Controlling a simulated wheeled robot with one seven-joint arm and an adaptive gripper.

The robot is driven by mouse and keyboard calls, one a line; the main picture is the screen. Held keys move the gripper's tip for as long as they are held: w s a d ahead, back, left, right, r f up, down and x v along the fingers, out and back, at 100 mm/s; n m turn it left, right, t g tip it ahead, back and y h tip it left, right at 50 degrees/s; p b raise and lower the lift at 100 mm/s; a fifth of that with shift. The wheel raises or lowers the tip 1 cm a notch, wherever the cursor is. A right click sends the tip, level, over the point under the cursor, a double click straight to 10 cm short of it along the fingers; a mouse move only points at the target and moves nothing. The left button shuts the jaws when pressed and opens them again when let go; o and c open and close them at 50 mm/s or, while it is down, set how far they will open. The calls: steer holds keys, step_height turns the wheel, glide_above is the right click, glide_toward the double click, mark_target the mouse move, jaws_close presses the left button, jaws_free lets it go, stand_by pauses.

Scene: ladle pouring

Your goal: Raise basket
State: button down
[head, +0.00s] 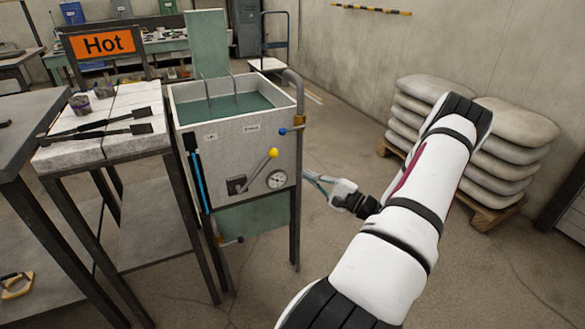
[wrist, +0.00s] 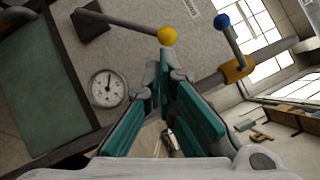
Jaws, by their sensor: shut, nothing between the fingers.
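The grey tank (head: 245,145) holds dark green liquid. Two thin hooked rods (head: 236,86) rise out of the liquid; any basket below the surface is hidden. On the tank's front, a lever with a yellow knob (head: 272,153) slants up to the right from a dark bracket. The yellow knob (wrist: 167,35) also shows in the wrist view, just beyond my fingertips. My gripper (head: 308,181) is right of the tank's front, lower than the knob. In the wrist view my gripper (wrist: 161,72) has its teal-padded fingertips together, holding nothing. I cannot tell whether it touches the knob.
A round gauge (head: 277,179) sits below the lever. A blue-knobbed valve handle (head: 283,131) and pipe (head: 297,90) are at the tank's right corner. A white-topped table (head: 115,105) with tongs stands left. Stacked sacks (head: 515,135) lie right; the floor between is clear.

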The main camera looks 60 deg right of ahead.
steer(key=s+d+f+m+h, duration=0.2)
steer(key=s+d+f, duration=0.1)
steer(key=shift+d+h+b, duration=0.1)
steer(key=shift+h+b, duration=0.2)
steer(key=shift+h, duration=0.1)
steer(key=shift+w, duration=0.1)
steer(key=b+x, duration=0.2)
steer(key=x, duration=0.8)
steer(key=shift+r, duration=0.1)
steer(key=w+a+r, duration=0.1)
steer(key=w+a+r+b, duration=0.1)
steer(key=shift+w+a, duration=0.15)
steer(key=shift+w, duration=0.15)
steer(key=shift+w+a+r+n+p, duration=0.15)
steer(key=shift+a+r+n+p, duration=0.1)
steer(key=shift+r+n+p, duration=0.25)
